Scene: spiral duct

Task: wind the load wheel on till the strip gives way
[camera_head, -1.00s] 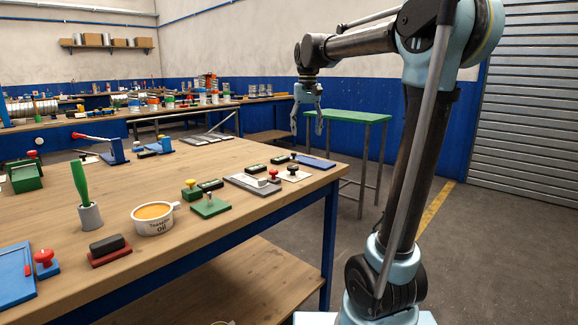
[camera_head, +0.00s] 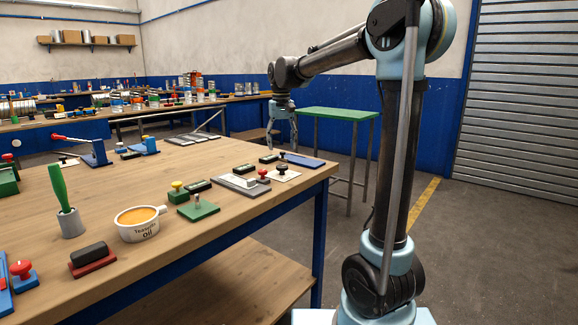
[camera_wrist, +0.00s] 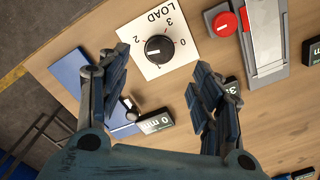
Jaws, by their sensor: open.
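The load wheel is a black knob (camera_wrist: 158,49) with a white mark on a white plate lettered LOAD (camera_wrist: 151,70). The mark points toward the picture's left in the wrist view. In the head view the load wheel (camera_head: 282,168) sits near the bench's far right corner. My gripper (camera_wrist: 161,70) is open and empty, fingers spread on either side of the knob in the wrist view and apart from it. In the head view my gripper (camera_head: 282,138) hangs above the bench corner. A pale metal bar (camera_wrist: 265,45) lies on a grey plate beside the wheel; I cannot tell whether it is the strip.
A red knob (camera_wrist: 225,24) is next to the pale bar. A cup of oil (camera_head: 138,224) and several small fixtures stand on the bench. A green table (camera_head: 340,114) is behind.

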